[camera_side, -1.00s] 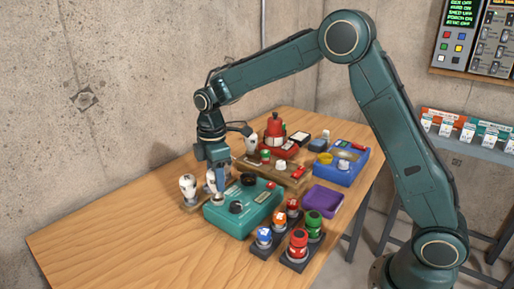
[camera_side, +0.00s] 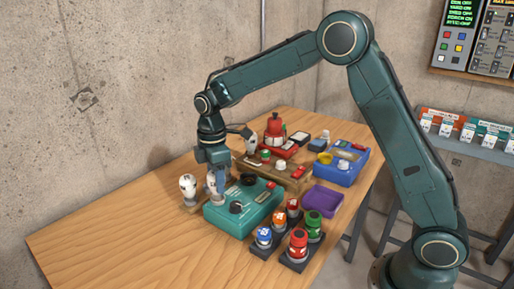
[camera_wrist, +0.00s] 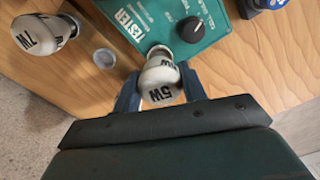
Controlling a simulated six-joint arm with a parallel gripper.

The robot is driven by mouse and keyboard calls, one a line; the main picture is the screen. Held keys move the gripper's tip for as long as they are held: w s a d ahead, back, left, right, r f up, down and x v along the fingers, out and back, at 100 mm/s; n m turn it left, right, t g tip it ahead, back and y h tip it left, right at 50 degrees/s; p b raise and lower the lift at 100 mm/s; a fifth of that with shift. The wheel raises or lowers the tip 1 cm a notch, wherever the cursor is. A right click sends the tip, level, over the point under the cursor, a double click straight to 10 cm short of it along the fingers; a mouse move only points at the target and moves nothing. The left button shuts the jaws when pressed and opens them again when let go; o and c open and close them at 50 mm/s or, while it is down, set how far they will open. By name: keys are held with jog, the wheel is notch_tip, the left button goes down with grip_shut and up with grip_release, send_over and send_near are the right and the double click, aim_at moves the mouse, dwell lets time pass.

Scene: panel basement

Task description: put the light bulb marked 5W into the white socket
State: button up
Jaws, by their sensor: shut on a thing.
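The light bulb marked 5W (camera_wrist: 162,88) is white with a grey metal base, and its mark reads upside down in the wrist view. My gripper (camera_wrist: 160,98) is shut on its glass, one blue finger on each side. I cannot tell whether the bulb's base touches the rack. A small white round piece, which looks like the white socket (camera_side: 281,165), sits on a wooden board (camera_side: 262,171) farther back. It is not in the wrist view.
A bulb marked 7W (camera_wrist: 42,33) stands in the wooden rack, near an empty round hole (camera_wrist: 104,58). The teal tester box (camera_side: 240,212) is close to my gripper. The table's left is clear.

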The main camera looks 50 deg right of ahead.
jog(key=shift+f, duration=0.3)
jog(key=o, duration=0.7)
jog(key=shift+r, duration=0.1)
jog(key=shift+r, duration=5.4)
jog(key=shift+s, duration=0.1)
